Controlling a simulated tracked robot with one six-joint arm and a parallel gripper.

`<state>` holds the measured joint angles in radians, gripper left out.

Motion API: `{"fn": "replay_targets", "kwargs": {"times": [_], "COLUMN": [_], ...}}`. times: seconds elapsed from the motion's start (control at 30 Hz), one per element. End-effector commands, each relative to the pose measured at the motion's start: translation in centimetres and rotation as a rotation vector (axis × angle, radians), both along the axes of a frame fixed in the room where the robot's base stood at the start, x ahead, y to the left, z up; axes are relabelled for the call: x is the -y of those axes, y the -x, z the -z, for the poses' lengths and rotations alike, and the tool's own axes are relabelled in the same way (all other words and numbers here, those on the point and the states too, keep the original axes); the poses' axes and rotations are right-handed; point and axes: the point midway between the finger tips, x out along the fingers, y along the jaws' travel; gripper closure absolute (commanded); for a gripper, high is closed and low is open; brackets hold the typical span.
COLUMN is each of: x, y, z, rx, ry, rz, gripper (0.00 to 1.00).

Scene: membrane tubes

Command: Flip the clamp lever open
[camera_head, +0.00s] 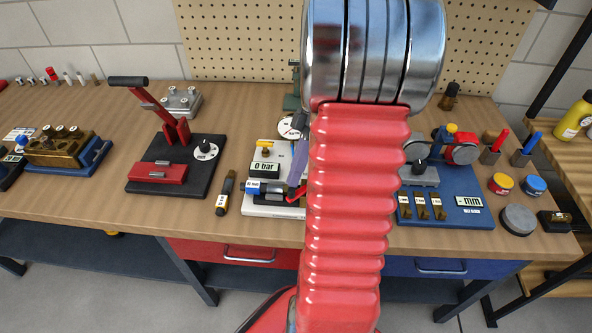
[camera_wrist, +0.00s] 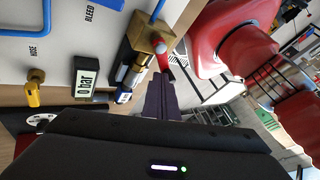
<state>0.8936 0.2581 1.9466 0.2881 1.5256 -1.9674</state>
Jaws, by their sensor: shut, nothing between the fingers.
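A red lever (camera_head: 297,192) shows at the end of a blue and black tube holder (camera_head: 265,188) on a white board. In the wrist view, the red lever (camera_wrist: 178,62) sits beside a brass block (camera_wrist: 151,38) that holds the tube end. My gripper (camera_head: 299,158) points down just above the lever in the head view. In the wrist view its dark fingers (camera_wrist: 160,82) are together and empty, close to the block and the lever. I cannot tell if they touch the lever. My arm hides the board's right side in the head view.
A black "0 bar" display (camera_head: 264,168) and a yellow valve (camera_wrist: 34,88) are on the board near the tube. A black plate with a red lever press (camera_head: 175,130) stands to the left. A blue fixture (camera_head: 445,208) stands to the right.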

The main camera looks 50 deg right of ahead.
Motion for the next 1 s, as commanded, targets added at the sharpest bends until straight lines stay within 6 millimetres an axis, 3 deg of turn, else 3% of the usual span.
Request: {"fn": "replay_targets", "kwargs": {"times": [0.7, 1.0], "x": [-1.2, -1.2], "y": [2.0, 2.6], "z": [0.0, 0.0], "rx": [0.000, -0.001], "ry": [-0.001, -0.001], "rz": [-0.653, -0.699], "gripper": [1.00, 1.00]}}
